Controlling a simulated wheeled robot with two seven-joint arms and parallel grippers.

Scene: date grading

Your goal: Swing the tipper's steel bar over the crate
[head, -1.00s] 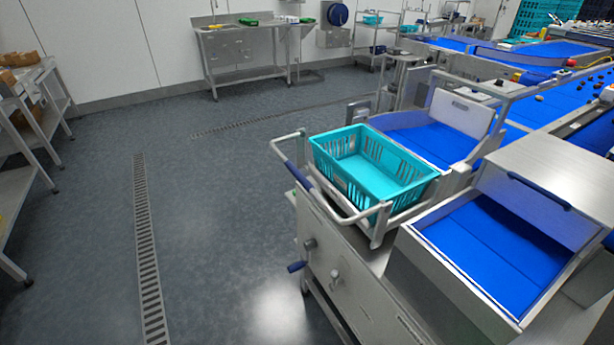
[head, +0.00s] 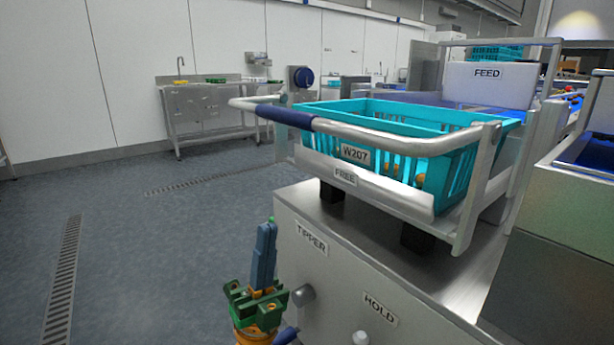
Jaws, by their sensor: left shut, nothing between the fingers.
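The steel bar (head: 390,144) with a blue grip sleeve (head: 286,116) runs along the near side of the teal crate (head: 462,158), by its rim, and its left end sticks out past the crate. The tipper body (head: 350,275) is below. My left gripper (head: 267,228) is shut and empty, its blue fingers pointing up, left of the tipper body and lower than the bar, apart from it. My right gripper is not in view.
The tipper's front has a HOLD label (head: 380,309) and knobs (head: 303,295). A white FEED panel (head: 487,85) stands behind the crate. A steel-walled bin (head: 565,210) is close on the right. The floor at left is clear, with a drain grate (head: 66,275).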

